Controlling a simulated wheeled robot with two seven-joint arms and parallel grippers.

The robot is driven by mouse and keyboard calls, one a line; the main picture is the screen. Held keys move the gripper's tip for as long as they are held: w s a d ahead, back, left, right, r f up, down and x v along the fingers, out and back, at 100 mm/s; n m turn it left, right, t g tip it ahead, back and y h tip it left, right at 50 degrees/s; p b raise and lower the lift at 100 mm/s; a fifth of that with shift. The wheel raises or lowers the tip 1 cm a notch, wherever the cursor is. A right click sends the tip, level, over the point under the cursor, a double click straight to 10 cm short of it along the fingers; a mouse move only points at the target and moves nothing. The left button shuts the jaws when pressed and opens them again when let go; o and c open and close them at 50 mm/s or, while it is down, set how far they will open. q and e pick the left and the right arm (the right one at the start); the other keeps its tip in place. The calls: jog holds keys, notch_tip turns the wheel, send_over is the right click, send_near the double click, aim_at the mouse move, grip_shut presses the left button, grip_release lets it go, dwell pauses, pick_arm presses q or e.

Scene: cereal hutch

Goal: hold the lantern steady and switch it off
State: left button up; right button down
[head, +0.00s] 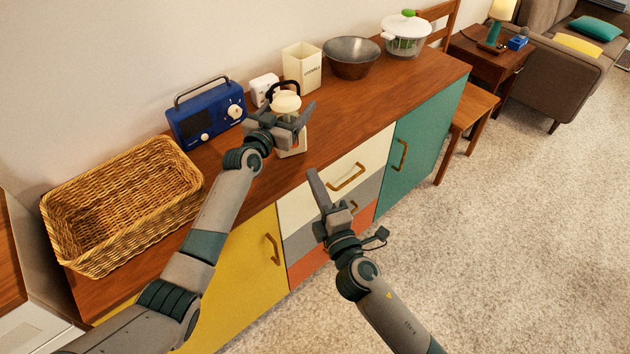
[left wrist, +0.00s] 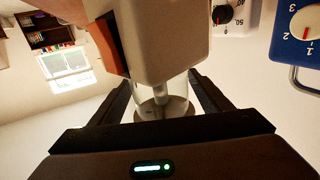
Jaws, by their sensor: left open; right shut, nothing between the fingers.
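The lantern (head: 286,104) stands upright on the sideboard, with a cream cap, a dark handle and a pale base. My left gripper (head: 290,122) is around its middle with the fingers open, one on each side. In the left wrist view the lantern (left wrist: 165,45) lies between the two open fingers (left wrist: 165,100), its clear part and cream body showing. Contact with the fingers cannot be told. My right gripper (head: 318,185) is shut and empty, in front of the white drawer, lower and to the right of the lantern.
A blue radio (head: 207,112) and a wicker basket (head: 122,205) stand left of the lantern. A white timer (head: 263,88), a cream canister (head: 302,68), a dark bowl (head: 351,58) and a salad spinner (head: 405,35) stand behind and right. The sideboard top (head: 385,95) is clear at right.

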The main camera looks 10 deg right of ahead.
aim_at(281, 119)
pick_arm(q)
jog(key=v, duration=1.1)
jog(key=shift+s+a+f, duration=0.15)
jog(key=shift+s+a, duration=0.15)
